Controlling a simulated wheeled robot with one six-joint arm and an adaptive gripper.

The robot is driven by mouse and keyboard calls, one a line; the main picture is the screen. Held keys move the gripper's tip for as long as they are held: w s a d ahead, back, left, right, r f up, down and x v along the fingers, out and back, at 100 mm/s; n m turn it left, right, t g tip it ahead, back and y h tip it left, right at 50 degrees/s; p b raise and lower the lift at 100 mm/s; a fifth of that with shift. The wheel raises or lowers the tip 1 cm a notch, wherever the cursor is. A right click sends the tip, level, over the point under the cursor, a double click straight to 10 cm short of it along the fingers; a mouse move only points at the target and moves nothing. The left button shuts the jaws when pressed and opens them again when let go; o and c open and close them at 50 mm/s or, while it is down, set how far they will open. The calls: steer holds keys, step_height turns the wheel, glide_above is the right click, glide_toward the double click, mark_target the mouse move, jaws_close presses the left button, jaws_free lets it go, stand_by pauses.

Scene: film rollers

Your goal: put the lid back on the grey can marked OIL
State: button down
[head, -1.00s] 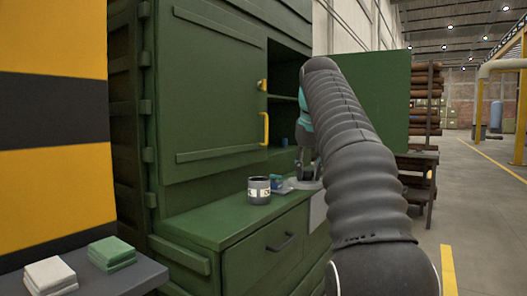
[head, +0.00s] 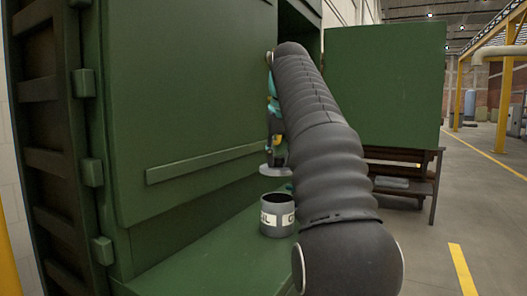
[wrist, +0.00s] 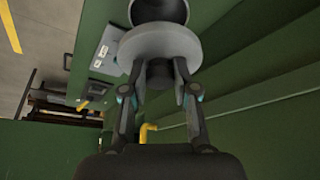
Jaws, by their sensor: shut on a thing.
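The grey can (head: 277,230) stands upright and open on the green counter. Parts of its pale label show the letters "IL" and "O". My gripper (head: 277,155) is shut on the round grey lid (head: 259,171), which is held roughly level above the can's rim and apart from it in the head view. In the wrist view the lid (wrist: 137,47) sits at the fingertips of my gripper (wrist: 160,72), and the can's dark opening (wrist: 158,10) shows just beyond it, partly covered. My arm hides the counter right of the can.
The green cabinet front (head: 180,90) rises behind the counter (head: 190,262). An open green door panel (head: 385,90) stands to the right. A yellow handle (wrist: 148,131) is near my gripper in the wrist view. The counter left of the can looks clear.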

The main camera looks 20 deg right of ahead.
steer(key=shift+w, duration=0.25)
steer(key=shift+d+f, duration=0.15)
steer(key=shift+f, duration=0.6)
steer(key=shift+f+b, duration=1.6)
steer(key=shift+f, duration=0.8)
steer(key=shift+s+p, duration=0.2)
steer(key=shift+p, duration=0.15)
steer(key=shift+f+p, duration=0.2)
steer(key=shift+p, duration=0.15)
stand_by(0.6)
